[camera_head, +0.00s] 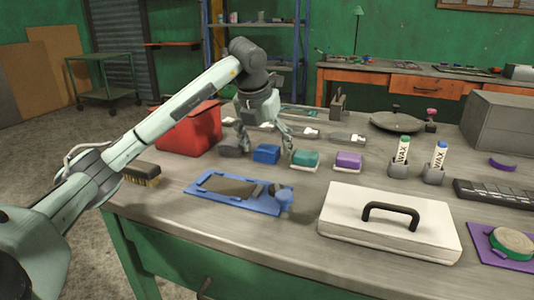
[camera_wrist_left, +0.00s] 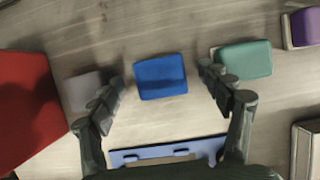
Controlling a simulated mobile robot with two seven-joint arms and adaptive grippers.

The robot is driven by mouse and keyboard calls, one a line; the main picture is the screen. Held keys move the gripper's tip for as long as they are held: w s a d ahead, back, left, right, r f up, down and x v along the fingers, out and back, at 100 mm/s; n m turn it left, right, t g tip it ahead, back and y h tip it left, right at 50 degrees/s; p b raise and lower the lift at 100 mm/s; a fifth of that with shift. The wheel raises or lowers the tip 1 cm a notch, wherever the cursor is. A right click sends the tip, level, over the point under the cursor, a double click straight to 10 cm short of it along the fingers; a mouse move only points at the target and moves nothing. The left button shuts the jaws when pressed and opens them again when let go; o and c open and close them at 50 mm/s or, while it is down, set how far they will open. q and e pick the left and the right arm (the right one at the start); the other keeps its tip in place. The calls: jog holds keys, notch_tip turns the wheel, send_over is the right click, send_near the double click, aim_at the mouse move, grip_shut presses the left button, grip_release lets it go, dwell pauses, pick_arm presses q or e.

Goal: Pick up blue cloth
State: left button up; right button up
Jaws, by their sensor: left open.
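The blue cloth (camera_head: 266,153) is a small folded block lying on the workbench. In the left wrist view the blue cloth (camera_wrist_left: 161,77) lies between and just beyond my fingertips. My left gripper (camera_head: 266,146) is above the cloth, pointing down. Its fingers (camera_wrist_left: 163,92) are spread wide on either side of the cloth, and nothing is held. The left finger overlaps a grey block (camera_wrist_left: 84,91); the right finger overlaps the edge of a teal block (camera_wrist_left: 243,59). I cannot tell the exact height above the cloth. My right gripper is not in view.
A red box (camera_head: 190,128) stands left of the cloth. A blue clamp-like frame (camera_head: 238,192) lies in front. A purple block (camera_head: 348,160) is farther right. A white case (camera_head: 388,222) with a black handle, two wax bottles and a brush (camera_head: 142,174) are also on the bench.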

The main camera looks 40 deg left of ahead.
aim_at(269, 145)
pick_arm(q)
jog(key=shift+c, duration=0.4)
jog(key=c, duration=1.2)
pick_arm(e)
jog(key=shift+w+r, duration=0.15)
pick_arm(q)
jog(key=shift+o, duration=0.2)
jog(key=shift+r, duration=0.15)
notch_tip(269, 145, up, 4)
jog(key=s+a+r, duration=0.4)
jog(key=s+r, duration=0.2)
jog(key=s, duration=0.5)
jog(key=shift+a+r, duration=0.15)
jog(key=shift+r, duration=0.25)
pick_arm(e)
jog(key=shift+r, duration=0.6)
